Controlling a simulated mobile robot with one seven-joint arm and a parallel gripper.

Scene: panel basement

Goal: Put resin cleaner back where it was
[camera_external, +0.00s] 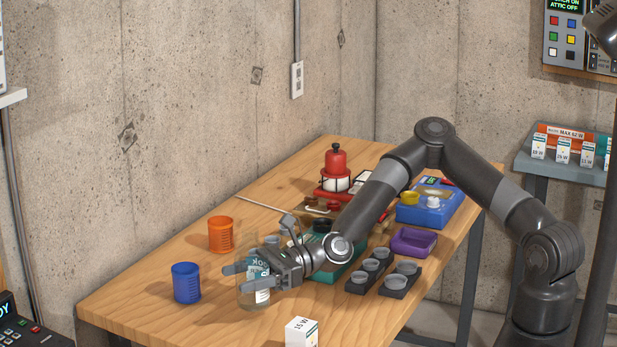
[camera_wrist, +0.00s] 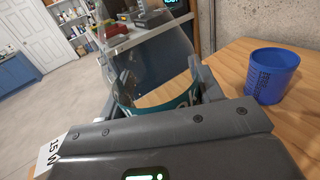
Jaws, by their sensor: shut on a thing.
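A clear, see-through container (camera_external: 247,299) with a teal and white label is between the fingers of my gripper (camera_external: 243,277), over the near left part of the wooden table. My gripper is shut on it. In the wrist view the clear container (camera_wrist: 150,48) stands between the two fingers, with part of its teal label showing the letters "OK". The full label cannot be read, so I cannot tell if this is the resin cleaner. Its base looks at or just above the table top; I cannot tell which.
A blue cup (camera_external: 187,283) and an orange cup (camera_external: 221,234) stand left of my gripper. A white "15 W" box (camera_external: 302,332) is at the near edge. Dark cup holders (camera_external: 357,287), a purple tray (camera_external: 413,242), a blue box (camera_external: 425,214) and a red lantern (camera_external: 335,163) stand right and behind.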

